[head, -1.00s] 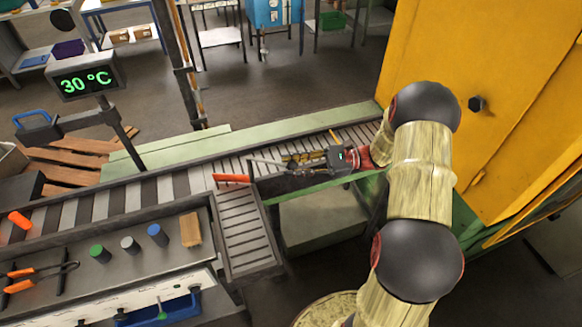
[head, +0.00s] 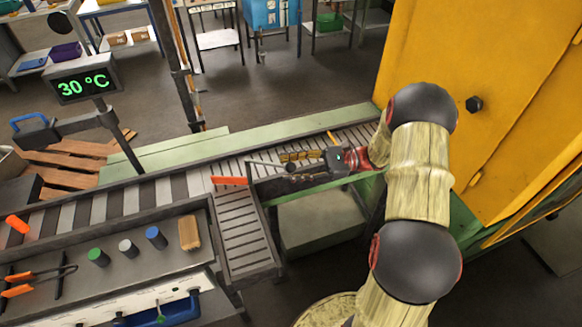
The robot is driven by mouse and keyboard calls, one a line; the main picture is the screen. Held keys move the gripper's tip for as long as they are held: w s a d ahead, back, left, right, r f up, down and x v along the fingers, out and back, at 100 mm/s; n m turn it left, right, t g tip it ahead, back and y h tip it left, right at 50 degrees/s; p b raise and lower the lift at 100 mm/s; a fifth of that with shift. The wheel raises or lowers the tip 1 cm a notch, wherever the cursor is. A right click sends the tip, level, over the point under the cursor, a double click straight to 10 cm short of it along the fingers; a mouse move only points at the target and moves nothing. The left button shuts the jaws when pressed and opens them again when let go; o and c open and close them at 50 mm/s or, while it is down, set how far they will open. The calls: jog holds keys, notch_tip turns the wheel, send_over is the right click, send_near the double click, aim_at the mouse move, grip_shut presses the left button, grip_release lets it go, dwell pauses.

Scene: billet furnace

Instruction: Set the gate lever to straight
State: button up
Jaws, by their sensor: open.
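An orange-red bar (head: 230,181) sticks out over the conveyor, at the corner where a short side branch turns off toward the front; it looks like part of the gate. A thin grey rod (head: 265,164) lies just right of it and runs toward my gripper; I cannot tell whether this rod is the lever. My gripper (head: 288,162) is open, reaching left from my arm, low over the near edge of the conveyor. Its fingers are close to the rod's right end. Whether they touch it or straddle it cannot be made out.
The roller conveyor (head: 190,183) runs from lower left to the yellow furnace housing (head: 490,90) at right. A bench (head: 130,255) with green, white and blue cylinders and orange-handled tongs stands at front left. A display (head: 84,81) reads 30 °C.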

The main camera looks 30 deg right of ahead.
notch_tip(320, 180, up, 10)
jog(key=shift+f, duration=0.1)
dwell(0.4)
jog(key=shift+c, duration=0.3)
